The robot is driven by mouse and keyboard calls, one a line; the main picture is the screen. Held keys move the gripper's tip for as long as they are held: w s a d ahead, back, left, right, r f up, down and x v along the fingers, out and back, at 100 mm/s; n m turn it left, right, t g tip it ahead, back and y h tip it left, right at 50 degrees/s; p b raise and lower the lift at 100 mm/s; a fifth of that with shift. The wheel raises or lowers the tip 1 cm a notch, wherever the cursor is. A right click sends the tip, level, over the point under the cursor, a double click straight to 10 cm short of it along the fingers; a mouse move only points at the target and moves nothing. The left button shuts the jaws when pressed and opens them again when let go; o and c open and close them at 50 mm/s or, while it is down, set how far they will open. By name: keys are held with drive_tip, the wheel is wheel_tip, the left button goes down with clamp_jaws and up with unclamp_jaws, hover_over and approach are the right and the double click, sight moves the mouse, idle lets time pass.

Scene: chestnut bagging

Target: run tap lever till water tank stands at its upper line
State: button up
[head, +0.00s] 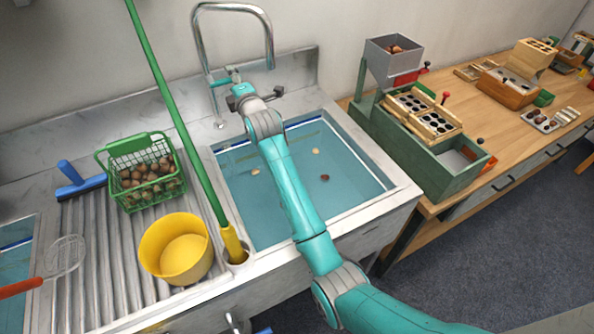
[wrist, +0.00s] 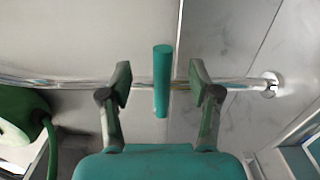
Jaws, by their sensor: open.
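The tap (head: 265,30) is a tall chrome spout arching over the back of the sink. Its teal lever (wrist: 161,80) stands between my gripper's fingers in the wrist view, with a gap on both sides. My gripper (wrist: 160,78) is open around the lever; in the head view it (head: 238,88) is beside the tap's pipe. The water tank (head: 403,185) is the right sink basin and holds blue-green water (head: 345,185) with a few chestnuts in it. A dark line and a pale band run along its inner walls above the water. No stream from the spout can be made out.
A green basket (head: 117,188) of chestnuts, a yellow tub (head: 152,240) and a blue-handled brush (head: 82,187) are on the left drainboard. A green pole (head: 170,105) stands slanted left of the tank. A green-framed machine (head: 425,178) stands on the right bench.

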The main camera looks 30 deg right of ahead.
drive_tip(key=s, duration=0.8)
drive_tip(key=shift+s, duration=0.4)
